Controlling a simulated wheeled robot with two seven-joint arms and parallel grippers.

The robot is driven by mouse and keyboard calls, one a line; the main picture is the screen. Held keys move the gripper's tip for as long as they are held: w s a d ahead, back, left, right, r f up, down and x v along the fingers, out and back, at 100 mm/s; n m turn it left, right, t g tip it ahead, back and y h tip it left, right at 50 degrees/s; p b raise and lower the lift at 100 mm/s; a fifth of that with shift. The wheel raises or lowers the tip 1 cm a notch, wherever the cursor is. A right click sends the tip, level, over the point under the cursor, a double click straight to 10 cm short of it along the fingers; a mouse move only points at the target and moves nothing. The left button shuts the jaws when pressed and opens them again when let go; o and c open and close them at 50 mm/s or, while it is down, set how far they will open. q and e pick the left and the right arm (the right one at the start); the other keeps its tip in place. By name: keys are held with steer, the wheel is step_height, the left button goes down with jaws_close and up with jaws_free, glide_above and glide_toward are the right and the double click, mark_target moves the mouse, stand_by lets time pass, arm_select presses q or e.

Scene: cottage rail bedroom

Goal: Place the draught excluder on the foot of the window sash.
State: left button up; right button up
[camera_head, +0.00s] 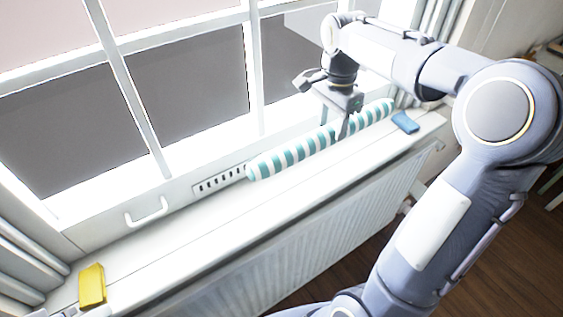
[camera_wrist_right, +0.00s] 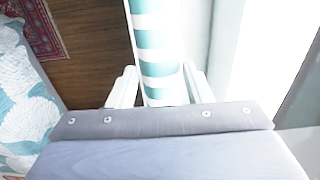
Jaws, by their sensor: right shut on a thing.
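The draught excluder (camera_head: 290,153) is a long roll with teal and white stripes. In the head view it lies along the window's lower edge, over or on the sill; I cannot tell whether it touches. The window sash (camera_head: 112,222) is white, with a handle (camera_head: 147,211) and a slotted vent (camera_head: 220,180) on its bottom rail. My right gripper (camera_head: 343,125) is shut on the excluder, right of its middle. In the right wrist view the striped roll (camera_wrist_right: 158,50) runs between the two fingers (camera_wrist_right: 158,88). My left gripper is not in view.
A yellow block (camera_head: 92,286) stands at the left of the white sill (camera_head: 190,243), and a blue block (camera_head: 405,122) lies at the right, near the excluder's end. A radiator (camera_head: 300,245) is below the sill. The sill between handle and yellow block is clear.

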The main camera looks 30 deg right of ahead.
mark_target(311, 128)
steer(key=a, duration=0.1)
steer(key=w+a+f, duration=0.1)
steer(key=a, duration=0.1)
steer(key=a+f, duration=0.1)
steer(key=shift+w+a, duration=0.2)
steer(key=a+f, duration=0.1)
steer(key=f, duration=0.1)
steer(key=w+a+f, duration=0.1)
steer(key=a+f, duration=0.2)
steer(key=a, duration=0.1)
steer(key=shift+w+f+p, duration=0.25)
steer(key=shift+f+p, duration=0.05)
steer(key=shift+f, duration=0.1)
steer(key=shift+a+f, duration=0.15)
steer(key=shift+f, duration=1.55)
steer(key=shift+f, duration=0.1)
steer(key=shift+f, duration=0.15)
steer(key=o, duration=1.3)
steer(key=shift+c, duration=0.2)
